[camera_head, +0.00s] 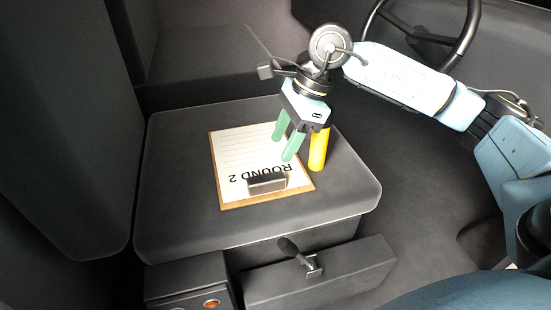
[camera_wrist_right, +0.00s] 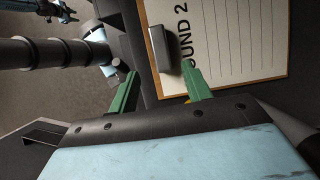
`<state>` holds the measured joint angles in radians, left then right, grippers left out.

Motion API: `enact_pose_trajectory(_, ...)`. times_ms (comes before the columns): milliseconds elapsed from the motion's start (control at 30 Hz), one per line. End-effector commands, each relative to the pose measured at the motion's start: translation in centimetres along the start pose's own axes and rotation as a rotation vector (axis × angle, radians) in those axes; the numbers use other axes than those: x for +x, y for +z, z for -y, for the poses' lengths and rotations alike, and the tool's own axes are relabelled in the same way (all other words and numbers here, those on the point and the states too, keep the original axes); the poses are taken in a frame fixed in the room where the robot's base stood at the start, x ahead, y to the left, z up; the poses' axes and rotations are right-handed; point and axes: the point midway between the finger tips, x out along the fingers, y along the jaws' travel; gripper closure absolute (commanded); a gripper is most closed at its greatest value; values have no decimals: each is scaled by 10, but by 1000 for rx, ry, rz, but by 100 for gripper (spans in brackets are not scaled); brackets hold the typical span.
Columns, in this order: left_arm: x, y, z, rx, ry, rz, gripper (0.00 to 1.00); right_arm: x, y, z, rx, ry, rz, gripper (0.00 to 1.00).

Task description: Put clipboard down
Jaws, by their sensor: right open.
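The clipboard (camera_head: 225,181) lies flat on the dark seat-like surface (camera_head: 170,190). Its white sheet reads "ROUND 2" and a dark clip (camera_head: 267,184) sits at its near edge. My right gripper (camera_head: 281,148) is open above the clipboard's right side, with its green fingers apart and nothing seen held between them. In the right wrist view, the clipboard (camera_wrist_right: 245,40) shows beyond the fingertips (camera_wrist_right: 160,75), with the clip (camera_wrist_right: 161,48) near the right-hand finger. I cannot tell whether a finger touches the board.
A yellow cylinder (camera_head: 319,149) stands upright just right of the clipboard, close to my right gripper. A steering wheel (camera_head: 468,35) is at the upper right. The surface left of the clipboard is clear.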

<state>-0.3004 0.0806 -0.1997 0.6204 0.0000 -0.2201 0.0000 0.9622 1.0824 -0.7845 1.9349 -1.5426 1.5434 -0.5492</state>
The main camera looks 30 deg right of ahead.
Motion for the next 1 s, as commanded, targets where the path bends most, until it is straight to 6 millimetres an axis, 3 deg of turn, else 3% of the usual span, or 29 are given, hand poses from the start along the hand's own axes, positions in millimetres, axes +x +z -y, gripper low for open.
enact_pose_trajectory(133,2,0,0,0,0,-1,64,-12,0,0,-1,0,1,47)
enact_pose_trajectory(400,26,2,-1,0,0,-1,64,-18,4,-5,-9,5,1,47)
enact_pose_trajectory(567,32,2,-1,0,1,-2,64,-20,2,-7,2,5,-1,47)
enact_pose_trajectory(1000,32,2,-1,0,1,-1,64,50,2,-7,3,6,-2,47)
